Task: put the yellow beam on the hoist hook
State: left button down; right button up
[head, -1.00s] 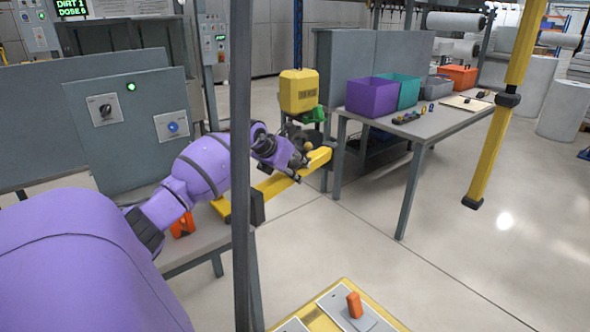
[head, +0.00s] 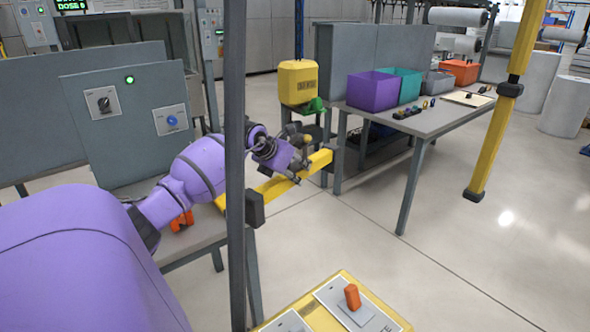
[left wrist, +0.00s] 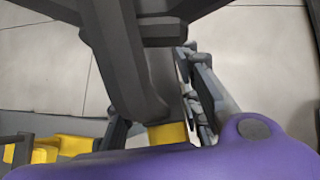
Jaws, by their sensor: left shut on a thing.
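In the left wrist view a yellow part of the beam (left wrist: 168,133) shows beside the dark finger links (left wrist: 190,95). The yellow hoist block (head: 298,83) hangs just above and beyond the gripper. Its green hook (head: 309,105) is partly hidden, and the beam is apart from it. My right gripper is not in view.
A grey table (head: 430,125) with purple (head: 372,92), teal and orange bins stands right of the hoist. A dark upright post (head: 235,150) crosses the view before my arm. A yellow-edged switch panel (head: 352,310) is in front.

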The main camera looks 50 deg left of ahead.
pick_arm(q)
jog(key=shift+w, duration=0.1)
dwell(0.4)
jog(key=c, duration=1.2)
grip_release()
jog(key=shift+s+f, duration=0.25)
jog(key=shift+f, duration=0.25)
jog(key=v, duration=1.2)
jog(key=shift+w+d+r, duration=0.1)
jog(key=shift+w+r, duration=0.05)
jog(key=shift+r, duration=0.2)
